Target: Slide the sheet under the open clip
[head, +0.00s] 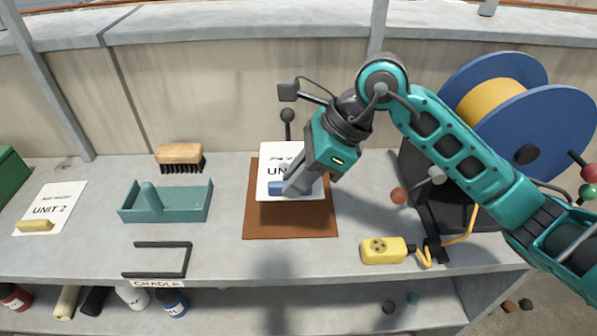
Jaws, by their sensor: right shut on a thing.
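A white sheet (283,159) with partly hidden "UN…" lettering is over a brown board (290,222) on the grey shelf. It covers the board's upper middle and appears slightly raised. A blue grip piece (277,187) is at its lower part. My right gripper (291,187) is shut on the sheet at this piece and hides part of the lettering. A dark upright lever with a round knob (287,115), apparently the clip's, stands behind the sheet's top edge. The clip's jaw is hidden, so I cannot tell whether the sheet is under it. My left gripper is not in view.
A "UNIT 2" sheet (58,200) with a yellow block lies left. A yellow box (384,251) and large blue reel (560,120) are right. Bare shelf lies between frame and board.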

